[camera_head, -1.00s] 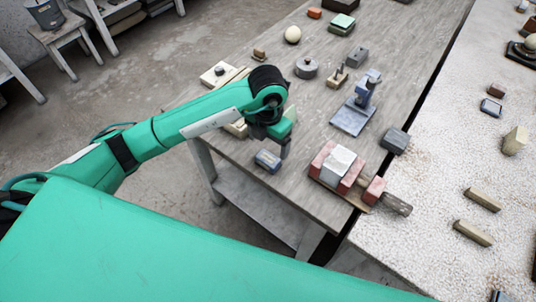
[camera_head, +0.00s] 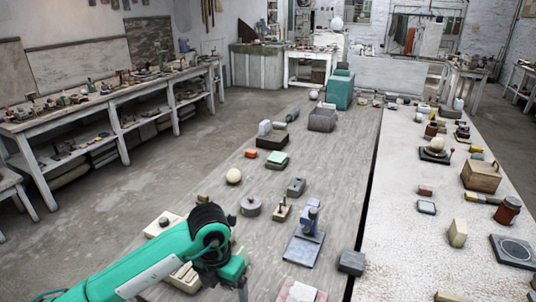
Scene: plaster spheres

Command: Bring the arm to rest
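My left arm (camera_head: 150,262) comes in from the lower left and bends down at a dark wrist joint over the near end of the grey wooden table (camera_head: 335,155). My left gripper (camera_head: 241,291) hangs below that wrist at the bottom edge. Its fingertips are cut off, so its opening and any contents are hidden. A cream ball (camera_head: 233,176) sits on the table beyond the wrist, apart from it. Another pale ball (camera_head: 437,144) rests on a dark stand on the speckled right-hand table. My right gripper is out of view.
A blue-grey stand tool (camera_head: 306,237), a round grey weight (camera_head: 250,206) and a dark grey block (camera_head: 351,262) stand right of my arm. A dark gap (camera_head: 369,190) separates the two tables. Open floor (camera_head: 130,200) lies left, before a long shelved bench (camera_head: 110,108).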

